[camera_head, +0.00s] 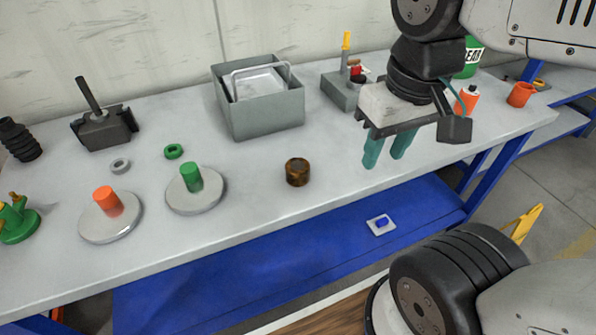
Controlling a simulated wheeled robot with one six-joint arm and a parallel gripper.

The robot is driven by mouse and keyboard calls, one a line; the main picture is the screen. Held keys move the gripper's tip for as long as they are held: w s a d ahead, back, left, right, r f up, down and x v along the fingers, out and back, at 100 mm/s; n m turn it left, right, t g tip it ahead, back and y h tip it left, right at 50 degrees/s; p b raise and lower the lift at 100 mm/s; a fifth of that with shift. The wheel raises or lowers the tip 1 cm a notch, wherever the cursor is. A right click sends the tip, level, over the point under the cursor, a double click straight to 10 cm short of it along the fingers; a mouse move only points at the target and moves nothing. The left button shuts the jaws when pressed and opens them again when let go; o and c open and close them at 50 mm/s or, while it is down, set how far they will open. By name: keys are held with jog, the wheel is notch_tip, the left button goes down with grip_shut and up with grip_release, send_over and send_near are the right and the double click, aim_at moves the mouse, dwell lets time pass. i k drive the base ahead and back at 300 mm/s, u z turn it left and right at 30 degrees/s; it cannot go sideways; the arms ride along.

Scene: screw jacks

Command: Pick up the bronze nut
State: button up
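The bronze nut (297,172) looks like a short dark brown cylinder. It stands on the grey table near its front edge, with nothing touching it. My gripper (384,160) hangs to the right of the nut, above the table's front edge. Its two teal fingers point down and are apart, with nothing between them. A grey ring (120,165) and a green ring (173,151) lie on the left part of the table.
Two round bases stand left of the nut, one with an orange post (108,201), one with a green post (191,177). A grey bin (262,118) stands behind it. A grey block (341,92) holds tools. The tabletop (250,190) around the nut is clear.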

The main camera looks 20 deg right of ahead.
aim_at(297, 169)
jog(key=z, duration=2.15)
jog(key=k, duration=1)
jog(key=u, duration=2.1)
